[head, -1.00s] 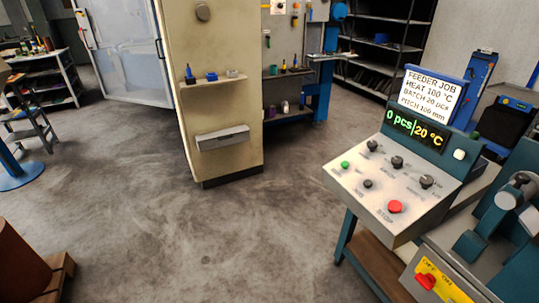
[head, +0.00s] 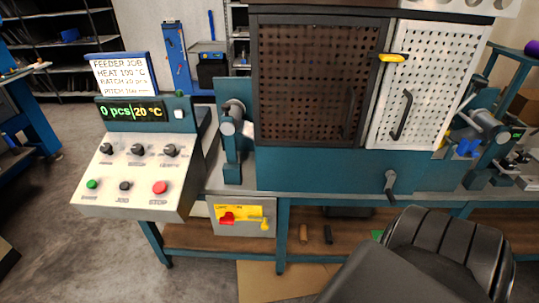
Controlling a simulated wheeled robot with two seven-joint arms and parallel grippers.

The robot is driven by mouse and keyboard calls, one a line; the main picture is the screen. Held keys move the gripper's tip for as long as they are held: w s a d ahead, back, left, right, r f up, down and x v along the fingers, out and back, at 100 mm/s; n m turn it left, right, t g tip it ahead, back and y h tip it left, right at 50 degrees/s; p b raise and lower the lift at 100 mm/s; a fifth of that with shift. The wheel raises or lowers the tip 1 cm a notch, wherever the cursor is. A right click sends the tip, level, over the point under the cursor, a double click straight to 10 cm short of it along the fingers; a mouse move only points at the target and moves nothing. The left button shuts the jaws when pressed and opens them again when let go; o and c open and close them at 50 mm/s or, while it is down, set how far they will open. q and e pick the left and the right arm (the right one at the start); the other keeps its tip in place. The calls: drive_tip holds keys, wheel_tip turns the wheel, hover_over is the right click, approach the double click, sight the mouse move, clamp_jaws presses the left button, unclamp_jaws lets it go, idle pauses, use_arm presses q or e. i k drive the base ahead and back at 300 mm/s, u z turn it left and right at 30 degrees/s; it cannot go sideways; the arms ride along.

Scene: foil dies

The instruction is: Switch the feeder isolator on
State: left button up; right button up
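The feeder isolator is a red rotary handle (head: 228,218) on a yellow plate (head: 240,212), set in a grey box (head: 240,229) under the front edge of the machine bench, low in the middle left of the head view. The red handle looks roughly level; its on or off marks are too small to read. A yellow piece (head: 264,223) sits at the right side of the box. Neither of my grippers is in view, and nothing touches the isolator.
The sloped control panel (head: 131,177) with knobs and a red stop button (head: 160,187) stands left of the isolator. Its display (head: 131,111) reads 0 pcs and 20 °C. A perforated guard (head: 318,80) stands above the bench. A dark ribbed shape covers the lower right.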

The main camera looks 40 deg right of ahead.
sight(228, 219)
drive_tip(key=z, duration=0.9)
drive_tip(key=k, duration=1.35)
drive_tip(key=u, duration=0.35)
drive_tip(key=i, duration=0.35)
drive_tip(key=u, duration=0.75)
drive_tip(key=i, duration=1.3)
drive_tip(key=z, duration=0.55)
